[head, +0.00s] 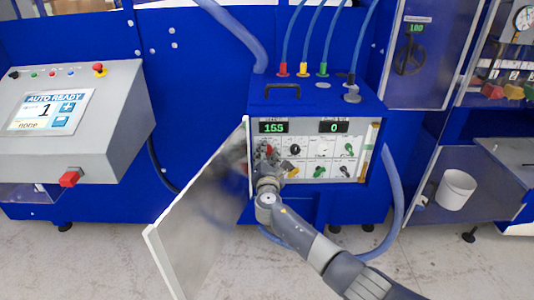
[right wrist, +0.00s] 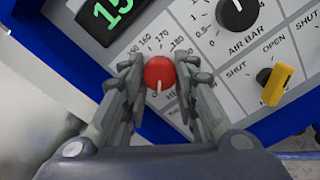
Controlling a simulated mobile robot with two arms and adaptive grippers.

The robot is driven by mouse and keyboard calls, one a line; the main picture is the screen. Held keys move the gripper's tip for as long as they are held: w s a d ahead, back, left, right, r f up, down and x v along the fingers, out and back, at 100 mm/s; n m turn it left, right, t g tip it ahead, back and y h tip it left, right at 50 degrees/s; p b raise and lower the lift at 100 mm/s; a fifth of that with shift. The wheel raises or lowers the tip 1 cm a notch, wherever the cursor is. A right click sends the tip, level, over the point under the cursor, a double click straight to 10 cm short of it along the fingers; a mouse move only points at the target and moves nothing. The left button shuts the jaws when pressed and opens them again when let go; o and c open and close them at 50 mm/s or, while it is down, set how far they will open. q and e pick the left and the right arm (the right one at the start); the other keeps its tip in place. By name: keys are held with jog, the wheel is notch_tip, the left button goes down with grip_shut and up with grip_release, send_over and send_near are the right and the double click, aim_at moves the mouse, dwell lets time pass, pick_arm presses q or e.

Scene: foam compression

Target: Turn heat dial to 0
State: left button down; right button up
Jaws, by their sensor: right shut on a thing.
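The red heat dial (right wrist: 159,71) is on the light control panel, with a scale marked 160, 170 and 180 around it. Its white mark points toward the bottom of the wrist picture. My right gripper (right wrist: 160,80) has a finger on each side of the dial, closed on it. In the head view the dial (head: 268,149) is a small red spot just above my right gripper (head: 267,163). The green display (head: 273,127) above reads 155. My left gripper is not in view.
A black air bar dial (right wrist: 237,12) and a yellow valve handle (right wrist: 277,84) sit right of the red dial. The clear door (head: 205,205) of the blue box stands open, left of my right arm. A second display (head: 334,127) reads 0.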

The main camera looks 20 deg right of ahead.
jog(key=shift+f, duration=0.15)
jog(key=o, duration=0.8)
jog(key=shift+c, duration=0.2)
jog(key=v, duration=1.2)
